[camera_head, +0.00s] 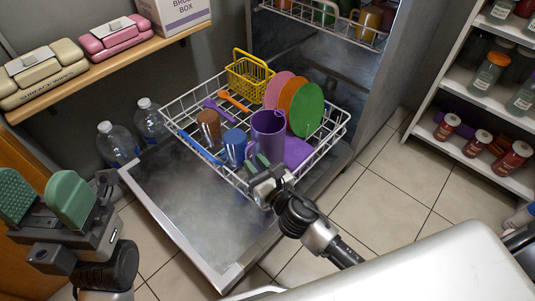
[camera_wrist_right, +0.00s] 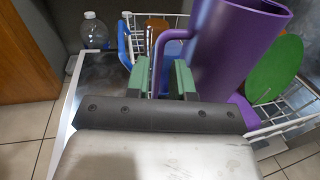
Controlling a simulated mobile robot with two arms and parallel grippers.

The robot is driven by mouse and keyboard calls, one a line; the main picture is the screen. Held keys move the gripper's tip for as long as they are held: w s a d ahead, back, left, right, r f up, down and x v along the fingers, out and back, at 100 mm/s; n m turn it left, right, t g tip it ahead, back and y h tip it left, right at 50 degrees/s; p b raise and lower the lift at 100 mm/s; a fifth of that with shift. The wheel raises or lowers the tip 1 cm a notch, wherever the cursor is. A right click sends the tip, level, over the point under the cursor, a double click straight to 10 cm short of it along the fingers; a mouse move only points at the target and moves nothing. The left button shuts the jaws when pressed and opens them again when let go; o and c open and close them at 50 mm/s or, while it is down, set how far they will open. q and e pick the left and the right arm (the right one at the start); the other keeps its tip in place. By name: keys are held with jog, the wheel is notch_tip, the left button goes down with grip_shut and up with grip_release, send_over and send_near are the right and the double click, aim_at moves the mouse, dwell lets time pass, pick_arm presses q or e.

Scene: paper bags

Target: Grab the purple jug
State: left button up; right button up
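The purple jug (camera_head: 268,132) stands upright in the pulled-out dishwasher rack; in the right wrist view the jug (camera_wrist_right: 232,45) leans right, with its handle on the left. My right gripper (camera_head: 258,163) is at the rack's near side, just below the jug's handle. In the wrist view its green fingers (camera_wrist_right: 163,78) are apart, with the handle showing in the gap between them. I cannot tell whether either finger touches the handle. My left gripper (camera_head: 43,200) is at the lower left, fingers wide apart, empty and far from the jug.
The white rack (camera_head: 338,124) also holds a blue cup (camera_head: 235,147), a brown cup (camera_head: 209,129), a yellow basket (camera_head: 250,78), and a green plate (camera_head: 306,109) beside other plates. Water bottles (camera_head: 118,145) stand left of the open door (camera_head: 205,230). Shelves (camera_head: 470,120) are at right.

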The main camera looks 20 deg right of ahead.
jog(key=x, duration=0.3)
jog(key=shift+w+a+f+b, duration=0.2)
jog(key=shift+w+b, duration=0.1)
jog(key=shift+b, duration=0.05)
grip_shut()
jog(key=shift+r, duration=0.1)
